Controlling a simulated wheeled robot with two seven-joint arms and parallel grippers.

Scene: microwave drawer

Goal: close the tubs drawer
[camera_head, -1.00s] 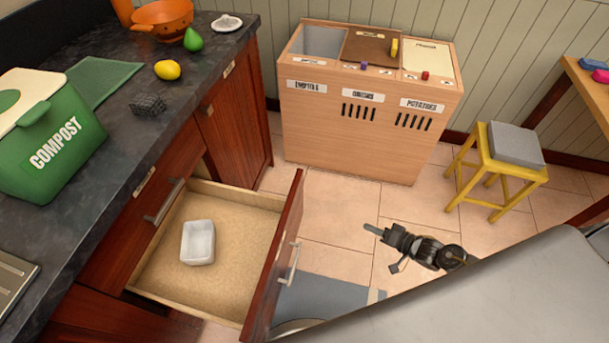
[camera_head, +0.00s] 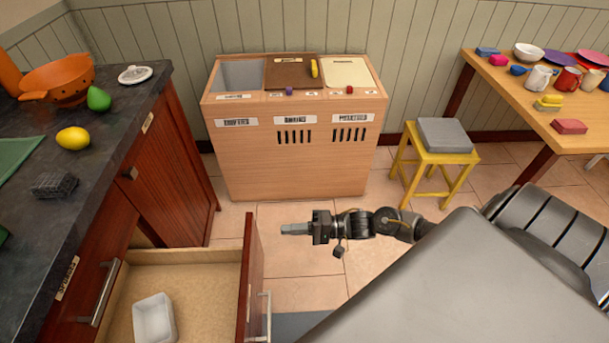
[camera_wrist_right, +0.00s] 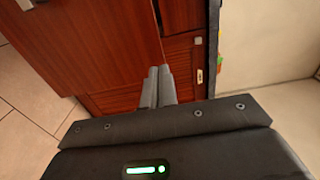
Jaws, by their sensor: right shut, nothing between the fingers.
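The open drawer (camera_head: 190,257) sticks out from the dark wooden counter at the lower left of the head view. A white tub (camera_head: 153,318) lies inside it. Its reddish front panel (camera_head: 250,282) has a metal handle (camera_head: 265,318) on the outer face. My right gripper (camera_head: 284,229) is shut and empty, pointing left, to the right of the drawer front and apart from it. In the right wrist view its shut fingers (camera_wrist_right: 158,87) point toward reddish wooden cabinet fronts (camera_wrist_right: 110,45). My left gripper is not in view.
A wooden bin cabinet (camera_head: 293,150) stands behind my right gripper. A yellow stool (camera_head: 438,158) with a grey top and a table (camera_head: 520,105) with dishes stand to the right. The counter top holds an orange colander (camera_head: 58,82), a lemon and a pear. Tiled floor is free between.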

